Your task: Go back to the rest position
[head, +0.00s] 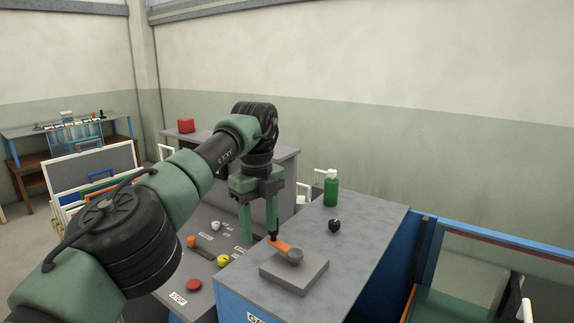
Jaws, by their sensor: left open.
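My left gripper (259,237) points down from my green and black left arm. Its two green fingers are apart, with no object visible between them. The tip of the right-hand finger is close to the end of an orange lever (279,245); I cannot tell whether they touch. The lever has a round grey hub and sits on a grey block (295,273) on top of the blue-sided cabinet (354,255). My right gripper is not in view.
A green bottle (331,190) and a black knob (334,226) stand behind the lever. A control panel with a red stop button (193,285) and a yellow knob (223,260) lies to the left. The glass flume (470,255) is at right.

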